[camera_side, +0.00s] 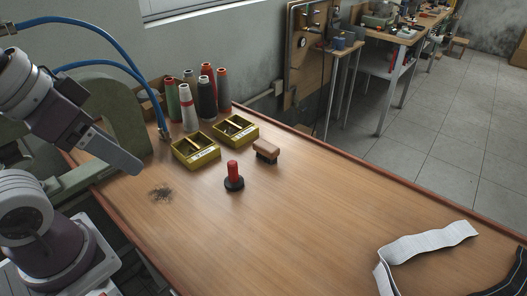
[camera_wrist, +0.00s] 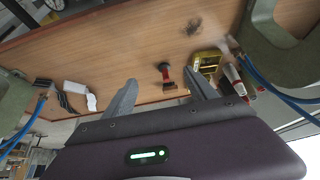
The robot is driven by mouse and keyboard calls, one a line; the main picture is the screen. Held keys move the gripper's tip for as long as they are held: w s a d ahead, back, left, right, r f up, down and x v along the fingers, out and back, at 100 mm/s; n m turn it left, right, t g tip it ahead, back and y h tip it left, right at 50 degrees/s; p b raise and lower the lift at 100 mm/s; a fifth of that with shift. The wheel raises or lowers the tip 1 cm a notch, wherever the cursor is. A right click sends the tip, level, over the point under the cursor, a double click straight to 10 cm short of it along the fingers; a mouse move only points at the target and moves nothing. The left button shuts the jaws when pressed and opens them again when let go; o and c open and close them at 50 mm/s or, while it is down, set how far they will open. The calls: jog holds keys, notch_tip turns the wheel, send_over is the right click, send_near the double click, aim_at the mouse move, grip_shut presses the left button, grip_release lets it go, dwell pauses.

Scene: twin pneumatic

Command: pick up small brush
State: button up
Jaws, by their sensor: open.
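A small brush with a wooden block top and dark bristles (camera_side: 266,150) stands on the wooden table, right of the yellow boxes. A red-handled tool with a round black base (camera_side: 234,178) stands upright in front of it; it also shows in the wrist view (camera_wrist: 165,75). I cannot tell whether its base has bristles. The brush is small and partly unclear beyond the red tool in the wrist view. My gripper (camera_side: 138,170) is above the table's left side, apart from both. In the wrist view its fingers (camera_wrist: 160,77) are spread with nothing held.
Two yellow boxes (camera_side: 195,149) and several thread spools (camera_side: 206,97) stand behind. A green machine (camera_side: 122,110) with blue hoses is at left. Dark scraps (camera_side: 160,193) lie near my gripper. White fabric (camera_side: 425,244) lies at right. The table's middle front is clear.

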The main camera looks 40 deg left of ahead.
dwell(0.4)
jog(key=shift+c, duration=0.9)
jog(key=w+r+m+g, duration=0.1)
jog(key=w+r+m, duration=0.15)
jog(key=w, duration=0.35)
jog(key=w+r+m+g, duration=0.1)
jog(key=w+m, duration=0.2)
jog(key=w, duration=0.3)
jog(key=m+g, duration=0.4)
jog(key=m, duration=0.9)
send_over(266, 145)
notch_tip(266, 145, down, 18)
jog(key=shift+w, duration=0.1)
notch_tip(266, 145, down, 7)
grip_shut()
